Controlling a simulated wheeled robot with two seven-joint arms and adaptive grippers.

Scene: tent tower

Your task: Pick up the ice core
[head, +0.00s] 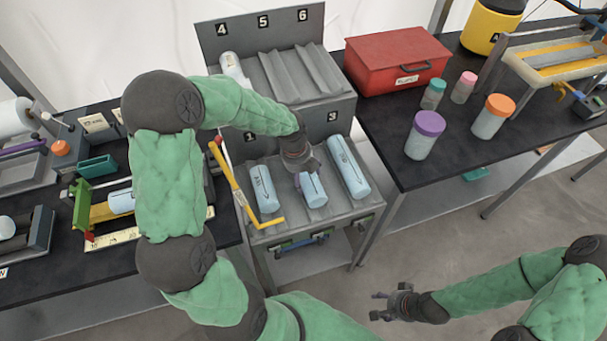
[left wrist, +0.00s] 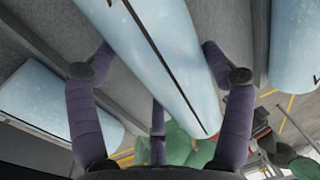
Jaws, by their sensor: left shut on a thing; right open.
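A pale blue ice core (head: 314,195) with a dark line along it lies at the middle slot of the lower grey rack (head: 290,232). My left gripper (head: 307,178) reaches down over it and is shut on it. In the left wrist view the fingers (left wrist: 155,95) stand on both sides of the core (left wrist: 165,60); whether it touches the slot is unclear. Another core (head: 264,189) lies to its left and a longer one (head: 348,167) to its right. My right gripper (head: 384,304) is open and empty, low over the floor.
The upper rack (head: 290,75), numbered 4 to 6, holds one pale core (head: 233,68) at 4. A yellow angled bar (head: 232,185) stands at the rack's left edge. A red box (head: 397,62) and lidded jars (head: 425,135) are on the right table. Another core (head: 122,201) lies on the left bench.

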